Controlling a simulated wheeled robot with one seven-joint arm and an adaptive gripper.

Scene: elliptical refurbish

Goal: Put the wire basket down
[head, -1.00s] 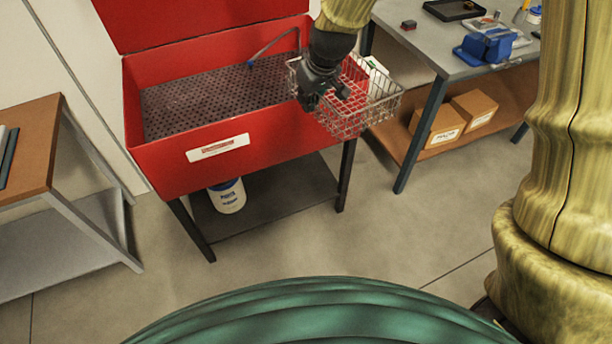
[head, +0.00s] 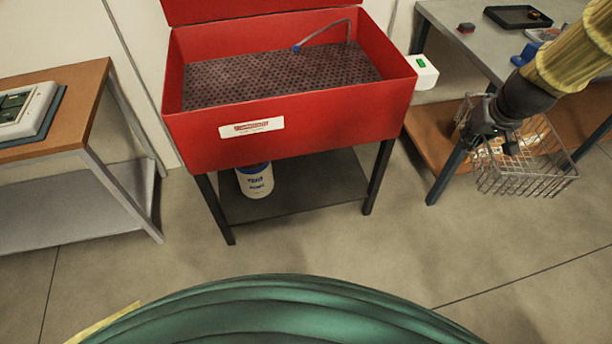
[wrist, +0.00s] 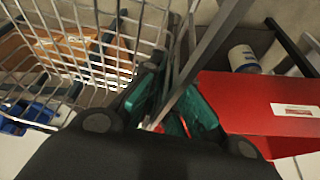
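The wire basket (head: 535,178) is an open metal mesh box at the right of the head view. It hangs in the air in front of the grey workbench. My gripper (head: 490,122) is at its left side. In the wrist view the basket's mesh (wrist: 85,40) fills the upper left. There the green fingers of my gripper (wrist: 172,105) lie around a metal bar of the basket, and the grip looks closed on it. The exact contact is partly hidden by the fingers and bars.
A red parts washer (head: 290,130) with a perforated grey floor stands in the middle. A white bucket (head: 255,182) sits on its lower shelf. A wood-topped table (head: 60,130) is at left. The grey workbench (head: 460,45) at right holds a black tray (head: 517,17). The floor in front is clear.

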